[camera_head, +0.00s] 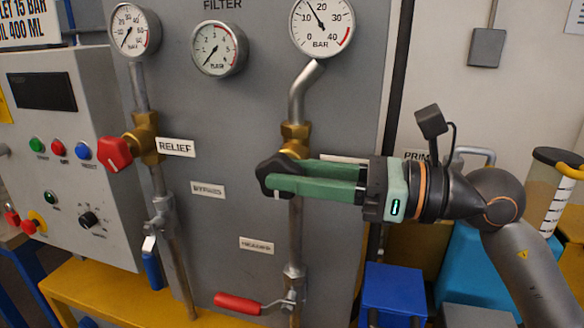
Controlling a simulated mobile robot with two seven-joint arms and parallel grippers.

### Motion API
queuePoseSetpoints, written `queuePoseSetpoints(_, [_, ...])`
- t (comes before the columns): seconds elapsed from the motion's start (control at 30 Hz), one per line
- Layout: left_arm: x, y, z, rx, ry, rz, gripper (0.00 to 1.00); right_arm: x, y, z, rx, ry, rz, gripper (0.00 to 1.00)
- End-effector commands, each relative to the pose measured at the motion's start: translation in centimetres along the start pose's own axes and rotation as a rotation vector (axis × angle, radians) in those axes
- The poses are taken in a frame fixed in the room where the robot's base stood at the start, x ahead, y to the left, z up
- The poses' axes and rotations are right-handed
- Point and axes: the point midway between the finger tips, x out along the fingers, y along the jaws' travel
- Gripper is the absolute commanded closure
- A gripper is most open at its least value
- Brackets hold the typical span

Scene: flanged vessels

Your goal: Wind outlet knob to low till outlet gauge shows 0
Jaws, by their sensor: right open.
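My right gripper (268,180) reaches in from the right, its green fingers level across the right-hand pipe at a brass valve fitting (294,134). The fingers are open, one above the other in the picture. A dark rounded shape at their tips covers the fitting's front; I cannot tell how much is knob and how much is fingertip, or whether they touch. The label behind the fingers is mostly hidden, so the outlet name is unreadable. Above this pipe, a white BAR gauge (328,36) has its needle between 10 and 20. My left gripper is out of view.
A red knob (115,153) marked RELIEF (176,148) sits on the left pipe, below another gauge (134,30). A small gauge (219,48) is under FILTER. A red lever (238,303) is low down; a button box (65,150) stands left.

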Motion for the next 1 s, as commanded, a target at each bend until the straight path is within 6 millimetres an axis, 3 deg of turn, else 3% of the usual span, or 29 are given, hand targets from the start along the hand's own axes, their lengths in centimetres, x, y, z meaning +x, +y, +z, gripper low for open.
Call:
queuePoseSetpoints(0.37, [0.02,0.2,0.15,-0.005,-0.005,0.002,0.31,0.66,-0.02,0.0,0.0,0.0,-0.001,0.59])
queuePoseSetpoints(0.73, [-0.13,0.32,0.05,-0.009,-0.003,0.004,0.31,0.63,-0.02,-0.02,0.0,0.001,-0.001,1.0])
queuePoseSetpoints(1.0, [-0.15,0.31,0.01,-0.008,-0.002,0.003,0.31,0.62,-0.02,-0.02,0.0,0.001,-0.001,1.0])
